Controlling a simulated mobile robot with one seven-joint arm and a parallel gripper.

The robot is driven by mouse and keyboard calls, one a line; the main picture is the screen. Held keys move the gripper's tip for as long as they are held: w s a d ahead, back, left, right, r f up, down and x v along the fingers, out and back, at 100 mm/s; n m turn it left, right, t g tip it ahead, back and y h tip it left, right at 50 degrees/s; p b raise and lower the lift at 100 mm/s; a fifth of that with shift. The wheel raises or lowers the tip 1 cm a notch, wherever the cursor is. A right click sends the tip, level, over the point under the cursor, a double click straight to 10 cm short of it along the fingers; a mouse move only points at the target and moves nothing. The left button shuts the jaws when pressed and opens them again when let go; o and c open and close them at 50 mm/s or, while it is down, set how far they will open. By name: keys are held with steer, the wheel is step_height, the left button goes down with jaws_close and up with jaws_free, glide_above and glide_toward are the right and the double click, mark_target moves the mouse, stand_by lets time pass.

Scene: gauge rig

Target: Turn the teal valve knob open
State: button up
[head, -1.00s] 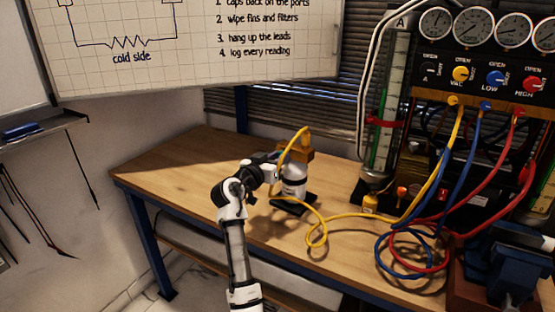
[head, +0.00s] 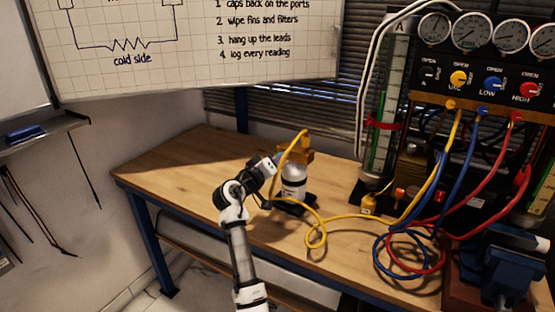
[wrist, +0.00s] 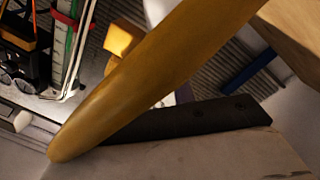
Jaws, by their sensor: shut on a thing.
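A grey bottle (head: 293,185) with a brass valve block (head: 303,152) on top stands upright on the bench. My gripper (head: 276,160) is at the left side of the bottle's top, by the valve. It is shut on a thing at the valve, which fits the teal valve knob. No teal shows in either view; the knob is hidden behind the gripper and hose. In the wrist view, a dark finger (wrist: 190,121) shows, and the yellow hose (wrist: 150,85) crosses close in front of the camera.
The yellow hose also loops over the bench (head: 215,160) in the head view. A gauge panel (head: 485,75) with blue and red hoses stands at right. A blue vise (head: 500,265) is at front right. The left bench top is clear.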

stand_by(0.4)
steer(key=o, duration=1)
steer(key=b+v, duration=0.3)
steer(key=v, duration=1.1)
